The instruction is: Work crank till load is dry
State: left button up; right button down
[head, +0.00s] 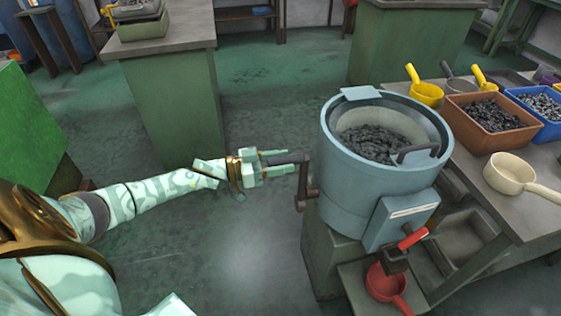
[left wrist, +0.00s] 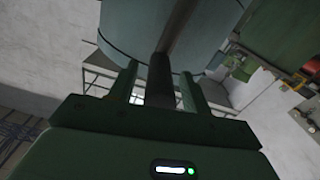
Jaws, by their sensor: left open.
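The blue-grey drum machine (head: 375,190) stands at the right, its open top holding a dark load of small metal pieces (head: 372,143). Its dark crank (head: 304,185) is on the left side, with the handle (head: 288,159) pointing left toward my left gripper (head: 276,167). My left gripper is open with its fingers at the handle. In the left wrist view, the handle (left wrist: 160,78) lies between the two open fingers, with the drum (left wrist: 140,35) beyond. Whether the fingers touch it I cannot tell. My right gripper is not in view.
A red-handled valve (head: 412,239) sits low on the machine's front above a red pan (head: 388,287). The bench at right holds a brown bin (head: 463,138), a blue bin (head: 532,127) and a cream scoop (head: 511,173). The floor left of the machine is clear.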

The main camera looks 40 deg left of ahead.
pick_arm(q)
grip_shut()
jog(key=shift+s+d, duration=0.1)
jog(key=shift+s+d+m+p, duration=0.3)
jog(key=shift+m+p, duration=0.05)
jog(key=shift+m, duration=0.05)
jog(key=s+d+f+m+b, duration=0.2)
jog(key=s+d+f+m, duration=0.6)
jog(key=d+f+m, duration=0.2)
jog(key=shift+s+f+m, duration=0.35)
jog(key=shift+f+m, duration=0.3)
jog(key=shift+m, duration=0.15)
jog(key=shift+d, duration=0.1)
